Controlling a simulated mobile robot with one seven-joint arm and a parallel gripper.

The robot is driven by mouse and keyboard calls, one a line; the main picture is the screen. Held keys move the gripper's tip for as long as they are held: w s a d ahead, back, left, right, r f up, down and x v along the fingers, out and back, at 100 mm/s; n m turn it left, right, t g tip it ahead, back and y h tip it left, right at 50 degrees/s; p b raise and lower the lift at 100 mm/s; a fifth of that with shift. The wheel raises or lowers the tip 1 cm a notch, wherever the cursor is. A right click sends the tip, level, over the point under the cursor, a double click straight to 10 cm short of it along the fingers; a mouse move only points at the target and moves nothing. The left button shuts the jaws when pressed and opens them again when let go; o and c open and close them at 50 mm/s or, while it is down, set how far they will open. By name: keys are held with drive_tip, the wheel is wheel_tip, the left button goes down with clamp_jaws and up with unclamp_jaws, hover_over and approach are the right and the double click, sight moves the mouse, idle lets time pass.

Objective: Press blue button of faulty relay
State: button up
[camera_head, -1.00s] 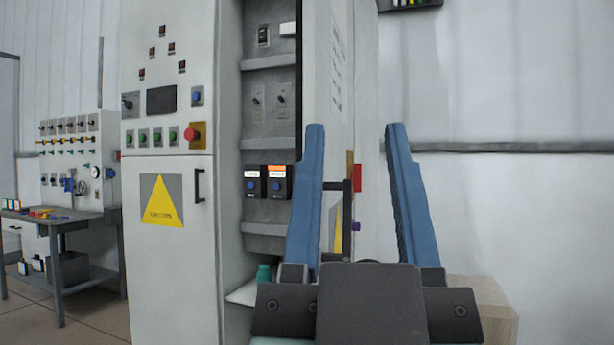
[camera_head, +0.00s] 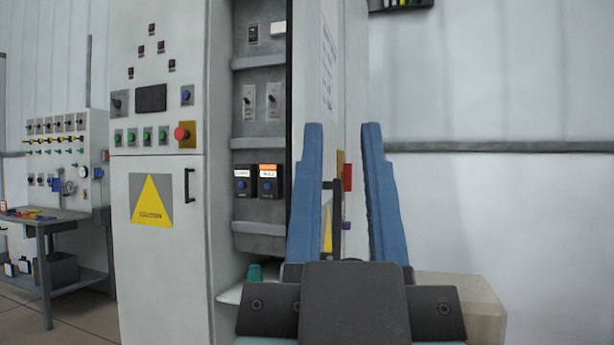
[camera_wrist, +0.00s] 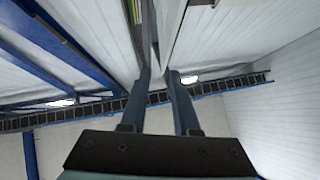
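Two dark relays sit side by side on the lower panel inside the open cabinet in the head view. The left relay (camera_head: 244,184) has a white label and a blue button. The right relay (camera_head: 271,184) has an orange and white label and a blue button. The label text is too small to read. My gripper (camera_head: 343,130) has two long blue fingers, pointing up and forward, to the right of both relays and apart from them. The fingers are parted with nothing between them. In the wrist view the gripper (camera_wrist: 160,76) points toward the wall and ceiling; no relay shows there.
The cabinet door (camera_head: 328,60) stands open just right of the relays, behind my left finger. The cabinet front has a red emergency button (camera_head: 183,134) and a yellow warning triangle (camera_head: 152,201). A workbench (camera_head: 45,222) is at far left, a box (camera_head: 460,300) at lower right.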

clamp_jaws()
idle(1.4)
